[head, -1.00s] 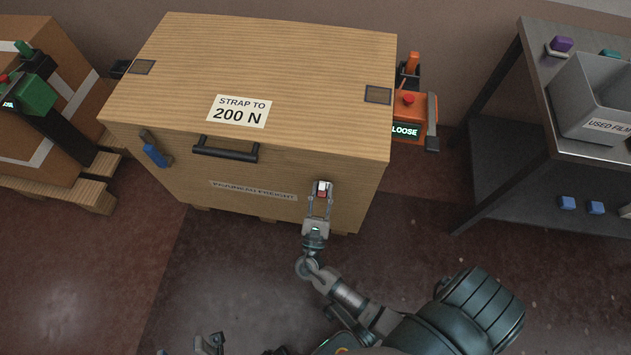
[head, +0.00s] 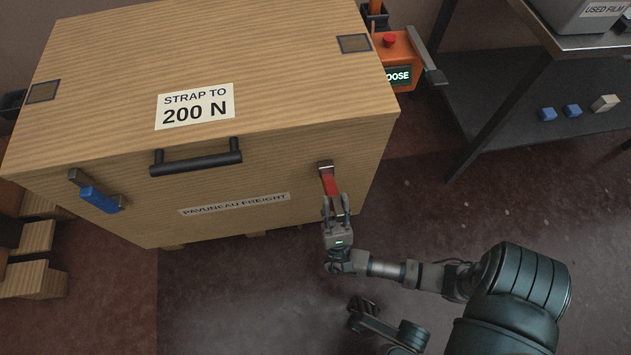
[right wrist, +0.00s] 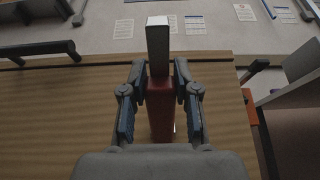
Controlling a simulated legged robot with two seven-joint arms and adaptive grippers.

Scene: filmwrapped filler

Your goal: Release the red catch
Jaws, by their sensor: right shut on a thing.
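The red catch (head: 330,182) is on the crate's front, near its right end, below a dark metal bracket (head: 325,165). My right gripper (head: 336,203) is shut on the catch's lower part, coming from below. In the right wrist view the red handle (right wrist: 161,112) lies between the two fingers of the right gripper (right wrist: 160,84), with the pale-ended bracket (right wrist: 158,45) beyond it. Whether the catch is still hooked cannot be told. I cannot make out my left gripper.
The wooden crate (head: 130,85) carries a black handle (head: 197,160) and a blue catch (head: 99,199) on its front. An orange device (head: 397,55) with a red button stands behind its right side. A dark shelf table (head: 480,105) is at right. Floor right of the crate is clear.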

